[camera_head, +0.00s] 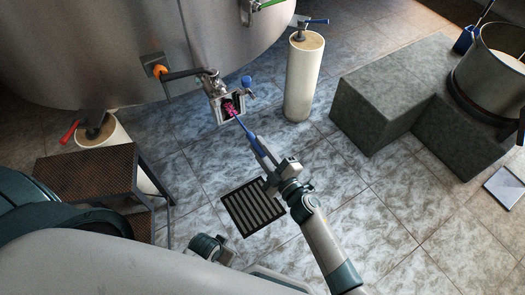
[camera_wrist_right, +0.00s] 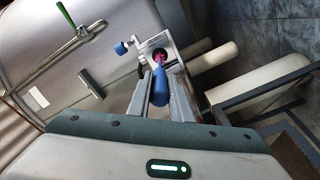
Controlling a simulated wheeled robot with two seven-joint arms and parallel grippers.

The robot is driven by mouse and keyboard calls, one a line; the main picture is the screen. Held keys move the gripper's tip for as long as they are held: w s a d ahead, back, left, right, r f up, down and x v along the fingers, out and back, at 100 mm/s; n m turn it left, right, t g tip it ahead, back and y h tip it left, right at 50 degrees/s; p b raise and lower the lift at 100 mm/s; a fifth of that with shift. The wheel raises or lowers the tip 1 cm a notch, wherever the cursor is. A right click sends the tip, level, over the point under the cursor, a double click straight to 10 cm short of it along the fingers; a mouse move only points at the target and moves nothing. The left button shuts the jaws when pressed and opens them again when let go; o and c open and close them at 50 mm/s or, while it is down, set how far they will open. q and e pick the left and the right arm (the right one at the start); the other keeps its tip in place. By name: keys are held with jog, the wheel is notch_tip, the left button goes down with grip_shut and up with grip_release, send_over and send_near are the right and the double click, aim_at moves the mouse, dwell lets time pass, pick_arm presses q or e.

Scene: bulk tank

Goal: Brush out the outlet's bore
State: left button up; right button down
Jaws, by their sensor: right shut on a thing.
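The outlet (camera_head: 227,106) is a square metal fitting low on the tank's front, with a dark bore and something magenta in it. It also shows in the wrist view (camera_wrist_right: 146,50). My right gripper (camera_head: 270,167) is shut on the blue handle of a brush (camera_head: 255,141), which also shows in the wrist view (camera_wrist_right: 160,86). The brush points up and left, its thin end at the bore's mouth. I cannot tell whether the magenta is bristles or residue, nor how deep the tip is.
The steel tank (camera_head: 90,45) fills the upper left. A white cylinder (camera_head: 303,78) stands right of the outlet, and a brown step stand (camera_head: 90,172) stands left. A floor drain grate (camera_head: 254,207) lies below. Grey stone blocks (camera_head: 395,95) and a pot (camera_head: 488,75) are at right.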

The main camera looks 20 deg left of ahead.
aim_at(253, 139)
jog(key=shift+b+x, duration=0.65)
jog(key=shift+x, duration=1.5)
jog(key=shift+p+v, duration=0.55)
jog(key=shift+v, duration=0.45)
jog(key=shift+p+v, duration=0.75)
jog(key=shift+v, duration=1.2)
jog(key=shift+s+d, duration=0.2)
jog(key=shift+d, duration=0.05)
jog(key=p+v, duration=0.2)
jog(key=v, duration=0.5)
